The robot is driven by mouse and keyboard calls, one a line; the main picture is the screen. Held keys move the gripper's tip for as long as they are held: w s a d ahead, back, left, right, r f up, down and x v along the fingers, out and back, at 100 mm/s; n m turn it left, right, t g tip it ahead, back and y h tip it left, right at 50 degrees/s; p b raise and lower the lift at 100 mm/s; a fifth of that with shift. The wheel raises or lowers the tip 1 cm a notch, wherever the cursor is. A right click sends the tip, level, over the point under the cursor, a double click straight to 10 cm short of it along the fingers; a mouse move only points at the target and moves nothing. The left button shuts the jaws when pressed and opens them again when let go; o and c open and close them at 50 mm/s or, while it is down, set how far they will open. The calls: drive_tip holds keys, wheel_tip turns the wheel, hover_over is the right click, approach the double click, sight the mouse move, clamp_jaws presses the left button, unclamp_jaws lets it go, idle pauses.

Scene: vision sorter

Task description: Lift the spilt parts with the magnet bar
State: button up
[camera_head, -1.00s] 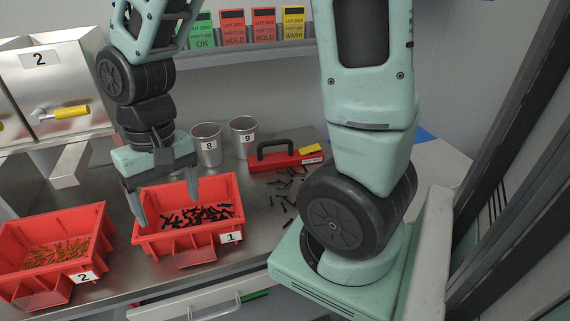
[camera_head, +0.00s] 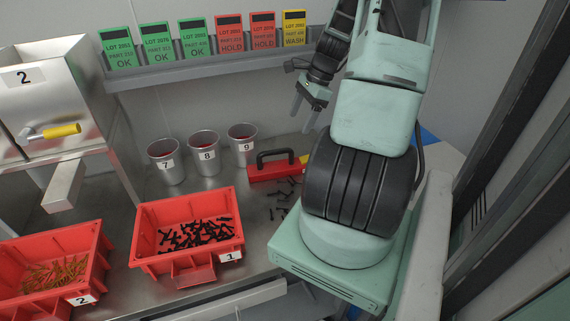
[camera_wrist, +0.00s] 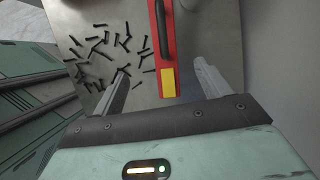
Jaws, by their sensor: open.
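The magnet bar is a red bar with a black handle and a yellow label; it lies on the steel bench in the head view (camera_head: 268,173), partly hidden by my arm. In the wrist view the bar (camera_wrist: 165,50) runs from the top edge to just ahead of the fingertips. The spilt parts, several black screws (camera_head: 280,207), lie loose beside it and also show in the wrist view (camera_wrist: 100,55). My gripper (camera_head: 306,118) is open and empty, raised above the bar. In the wrist view its fingers (camera_wrist: 162,82) are spread apart, with the bar's labelled end between them.
Red bin 1 (camera_head: 145,262) holds black screws and red bin 2 (camera_head: 98,262) holds brass-coloured ones. Metal cups 7 (camera_head: 166,168), 8 (camera_head: 206,158) and 9 (camera_head: 243,146) stand left of the bar. A shelf (camera_head: 200,68) with lot cards runs along the back wall.

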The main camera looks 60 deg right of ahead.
sight(292, 150)
drive_tip(key=shift+m, duration=0.5)
drive_tip(key=x, duration=0.3)
drive_tip(key=d+p+x, duration=0.1)
drive_tip(key=x, duration=0.3)
drive_tip(key=s+x, duration=0.1)
drive_tip(key=x, duration=0.3)
drive_tip(key=shift+d+f+p, duration=0.2)
drive_tip(key=shift+f+p, duration=0.1)
drive_tip(key=shift+f, duration=0.1)
drive_tip(key=shift+d+p+x, duration=0.15)
drive_tip(key=shift+p+x, duration=0.25)
drive_tip(key=shift+x, duration=1.05)
drive_tip(key=shift+d+p+x, duration=0.2)
drive_tip(key=shift+p+x, duration=0.15)
drive_tip(key=shift+x, duration=1.05)
drive_tip(key=c, duration=1.5)
drive_tip(key=shift+c, duration=0.2)
